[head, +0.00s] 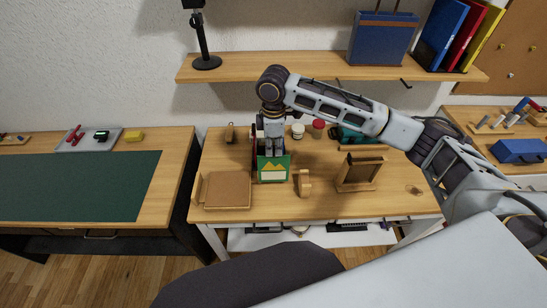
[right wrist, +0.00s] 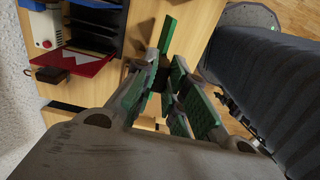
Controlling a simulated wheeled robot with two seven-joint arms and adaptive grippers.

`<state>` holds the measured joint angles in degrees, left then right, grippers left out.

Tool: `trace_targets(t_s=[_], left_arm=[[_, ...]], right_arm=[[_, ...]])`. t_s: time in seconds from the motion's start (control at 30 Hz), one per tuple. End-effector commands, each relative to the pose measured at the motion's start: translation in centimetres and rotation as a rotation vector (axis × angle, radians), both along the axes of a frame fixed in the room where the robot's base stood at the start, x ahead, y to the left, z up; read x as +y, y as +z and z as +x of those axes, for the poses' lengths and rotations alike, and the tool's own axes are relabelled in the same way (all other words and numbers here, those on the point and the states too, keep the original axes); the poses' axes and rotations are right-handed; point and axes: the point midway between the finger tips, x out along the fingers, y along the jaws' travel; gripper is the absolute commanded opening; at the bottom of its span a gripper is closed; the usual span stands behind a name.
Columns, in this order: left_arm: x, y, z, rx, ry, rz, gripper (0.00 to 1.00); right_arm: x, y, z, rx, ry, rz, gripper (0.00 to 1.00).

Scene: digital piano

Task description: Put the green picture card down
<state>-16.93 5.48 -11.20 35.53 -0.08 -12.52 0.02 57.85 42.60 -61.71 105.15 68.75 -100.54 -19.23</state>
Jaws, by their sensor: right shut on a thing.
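The green picture card (head: 273,175) has a green border and a yellow picture, and stands upright facing me in the head view. My right gripper (head: 273,150) points down from above and is shut on it near its top. In the right wrist view the green card (right wrist: 167,35) shows as a thin edge beyond the fingers (right wrist: 155,82). I cannot tell whether its lower edge touches the table (head: 335,208). My left gripper is not in view.
A brown square tray (head: 228,190) lies left of the card. A small wooden piece (head: 304,183) stands close on its right, and a wooden stand (head: 361,171) farther right. A white item (head: 298,131) and a red-topped item (head: 318,125) are behind. The front table strip is clear.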

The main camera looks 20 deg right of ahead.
Motion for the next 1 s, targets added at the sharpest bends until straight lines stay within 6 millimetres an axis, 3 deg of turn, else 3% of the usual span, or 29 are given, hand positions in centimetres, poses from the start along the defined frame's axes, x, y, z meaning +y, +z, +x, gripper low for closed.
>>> trace_targets(t_s=[0.27,0.7,1.0], left_arm=[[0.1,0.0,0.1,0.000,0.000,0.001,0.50],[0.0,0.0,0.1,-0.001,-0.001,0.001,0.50],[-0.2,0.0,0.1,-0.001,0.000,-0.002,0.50]], right_arm=[[0.0,-0.5,0.0,0.001,0.000,-0.001,0.00],[0.0,-4.9,0.0,0.001,0.001,-0.001,0.00],[0.0,-5.0,0.0,0.000,0.001,0.000,0.00]])
